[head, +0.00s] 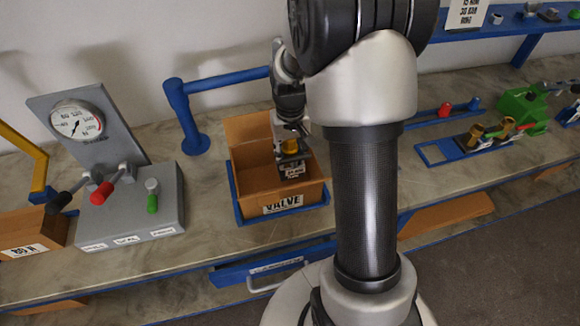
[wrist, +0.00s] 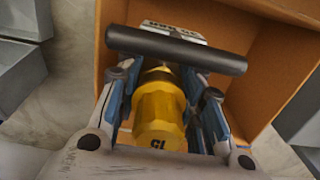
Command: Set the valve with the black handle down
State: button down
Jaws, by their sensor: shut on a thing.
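The valve has a brass-yellow body (wrist: 160,108) and a black bar handle (wrist: 178,49) lying crosswise at its far end in the wrist view. My gripper (wrist: 165,95) is shut on the yellow body, with a blue-padded finger on each side. The valve is over or inside the box opening. I cannot tell whether its lower end touches the box floor.
A grey gauge stand (head: 128,212) with black, red and green levers stands left of the box. A blue post with a rail (head: 195,143) is behind. Other brass fittings (head: 478,131) sit in a blue holder at the right. A blue drawer (head: 235,275) is below the bench edge.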

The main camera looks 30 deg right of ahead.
aim_at(290, 165)
jog(key=shift+f+b, duration=0.7)
jog(key=shift+f, duration=1.4)
jog(key=shift+f, duration=0.15)
jog(key=c, duration=1.1)
grip_release()
